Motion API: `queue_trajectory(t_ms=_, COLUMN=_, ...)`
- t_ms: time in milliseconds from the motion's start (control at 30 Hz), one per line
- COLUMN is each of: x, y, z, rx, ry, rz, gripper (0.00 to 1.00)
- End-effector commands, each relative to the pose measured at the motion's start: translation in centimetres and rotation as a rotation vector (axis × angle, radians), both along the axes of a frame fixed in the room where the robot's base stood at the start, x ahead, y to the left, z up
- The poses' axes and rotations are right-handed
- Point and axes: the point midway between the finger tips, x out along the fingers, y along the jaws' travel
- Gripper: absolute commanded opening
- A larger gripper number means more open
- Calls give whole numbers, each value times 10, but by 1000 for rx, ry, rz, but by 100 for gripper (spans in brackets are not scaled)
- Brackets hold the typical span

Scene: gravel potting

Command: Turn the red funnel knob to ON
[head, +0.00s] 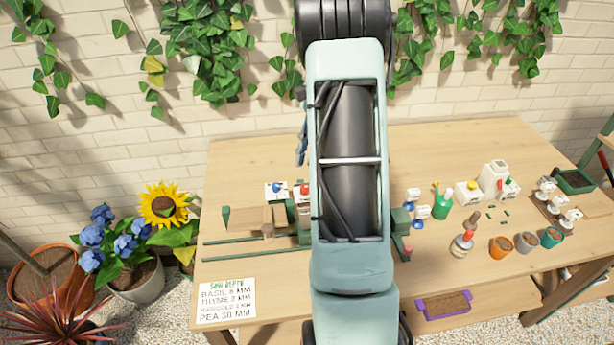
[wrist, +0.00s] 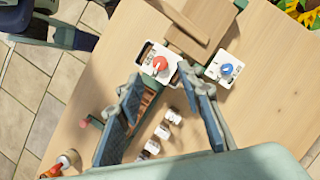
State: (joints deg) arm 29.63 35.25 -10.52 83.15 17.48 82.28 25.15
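The red knob (wrist: 160,64) sits on a white plate (wrist: 152,72) in the upper middle of the wrist view. In the head view the red knob (head: 305,190) shows just left of my arm, on a white panel partly covered by the arm. My gripper (wrist: 158,77) is open and empty, with its two blue-grey fingers apart. In the wrist view the fingertips appear on either side of the knob's plate; contact with the knob is not visible. The knob's label is too small to read.
A blue knob (wrist: 227,69) on another white plate stands beside it, also in the head view (head: 276,188). A wooden chute (wrist: 202,20) lies close by. Several small white-labelled items (wrist: 163,131) show between the fingers. Pots (head: 526,242) stand at the table's right.

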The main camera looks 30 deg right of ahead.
Motion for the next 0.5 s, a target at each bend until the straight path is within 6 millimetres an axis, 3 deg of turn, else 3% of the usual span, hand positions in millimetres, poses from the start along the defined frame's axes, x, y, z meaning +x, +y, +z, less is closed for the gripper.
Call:
queue_trajectory(t_ms=200, x=6, y=-15, z=38, rx=-2, ry=-2, rz=0, gripper=34)
queue_trajectory(t_ms=500, x=8, y=-21, z=54, rx=1, ry=1, rz=0, gripper=34)
